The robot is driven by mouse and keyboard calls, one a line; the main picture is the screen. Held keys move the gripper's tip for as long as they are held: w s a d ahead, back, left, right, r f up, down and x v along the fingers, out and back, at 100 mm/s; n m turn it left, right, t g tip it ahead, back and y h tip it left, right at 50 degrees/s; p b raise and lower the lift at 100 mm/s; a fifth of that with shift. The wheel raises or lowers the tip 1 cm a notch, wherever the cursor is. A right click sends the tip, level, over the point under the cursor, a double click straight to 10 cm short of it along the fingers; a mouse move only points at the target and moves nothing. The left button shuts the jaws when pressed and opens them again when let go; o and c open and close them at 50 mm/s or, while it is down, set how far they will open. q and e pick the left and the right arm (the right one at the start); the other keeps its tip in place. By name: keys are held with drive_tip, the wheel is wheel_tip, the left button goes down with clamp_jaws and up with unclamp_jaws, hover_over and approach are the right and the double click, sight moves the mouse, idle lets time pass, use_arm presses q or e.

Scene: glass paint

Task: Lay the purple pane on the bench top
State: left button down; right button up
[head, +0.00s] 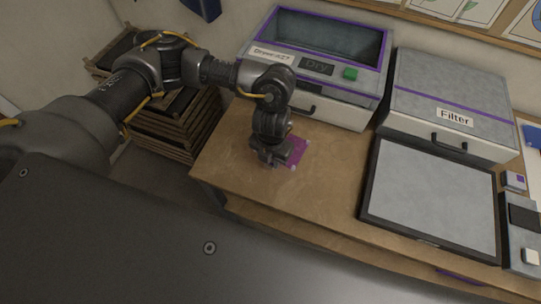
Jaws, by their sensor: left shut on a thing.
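The purple pane (297,153) is at the left part of the wooden bench top (335,150), in front of the dryer. My left gripper (277,158) points down over the pane's left side and is shut on it. The gripper hides part of the pane. I cannot tell whether the pane touches the bench top or is held just above it. My right gripper is not in view.
The dryer (370,98) with a green button stands behind the pane. The box labelled Filter (407,102) and a dark-framed grey panel (430,198) are to the right. Stacked wooden trays (170,145) stand left of the bench. Bare bench lies between the pane and panel.

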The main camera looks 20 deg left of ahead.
sight(271, 173)
use_arm(q)
drive_tip(key=shift+f+b, duration=2.15)
drive_tip(key=shift+f, duration=0.25)
drive_tip(key=shift+f, duration=0.3)
drive_tip(key=shift+f+b, duration=0.3)
drive_tip(key=shift+b, duration=0.05)
drive_tip(key=c, duration=1.1)
unclamp_jaws()
drive_tip(key=shift+r, duration=0.1)
